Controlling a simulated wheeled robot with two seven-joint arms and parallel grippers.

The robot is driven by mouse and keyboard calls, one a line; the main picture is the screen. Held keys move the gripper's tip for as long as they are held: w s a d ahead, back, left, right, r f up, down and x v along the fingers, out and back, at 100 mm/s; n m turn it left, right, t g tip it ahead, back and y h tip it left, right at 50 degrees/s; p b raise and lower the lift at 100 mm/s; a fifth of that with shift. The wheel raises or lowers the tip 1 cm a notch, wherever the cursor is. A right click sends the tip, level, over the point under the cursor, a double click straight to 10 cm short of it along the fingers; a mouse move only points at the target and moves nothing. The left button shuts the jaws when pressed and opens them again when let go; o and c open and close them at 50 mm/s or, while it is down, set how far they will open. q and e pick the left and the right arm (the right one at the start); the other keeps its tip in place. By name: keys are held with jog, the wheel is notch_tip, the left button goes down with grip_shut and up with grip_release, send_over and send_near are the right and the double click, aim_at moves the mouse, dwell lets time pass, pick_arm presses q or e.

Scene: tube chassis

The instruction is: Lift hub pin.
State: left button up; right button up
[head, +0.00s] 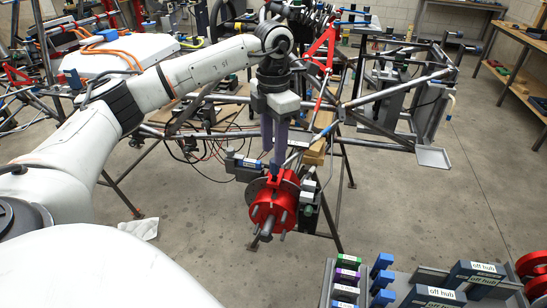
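My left gripper (274,158) points down from the upper middle of the head view. Its two long purple-grey fingers show as separate strips with a gap between them, and nothing is clearly held. The fingertips are just above and behind the top edge of the red wheel hub (264,214), which has studs facing me. A small blue piece (275,170) shows by the fingertips at the hub's top; I cannot tell whether it is the hub pin or whether the fingers touch it. My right gripper is out of view.
The tube chassis (345,104) stands on trestles around the hub, with thin tubes and cables close to my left arm. A grey rack (400,286) with blue blocks and "off hub" labels is at the lower right. Concrete floor (400,210) is clear between them.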

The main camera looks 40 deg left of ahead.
pick_arm(q)
notch_tip(320, 180, up, 6)
jog(key=shift+r, duration=0.15)
dwell(0.6)
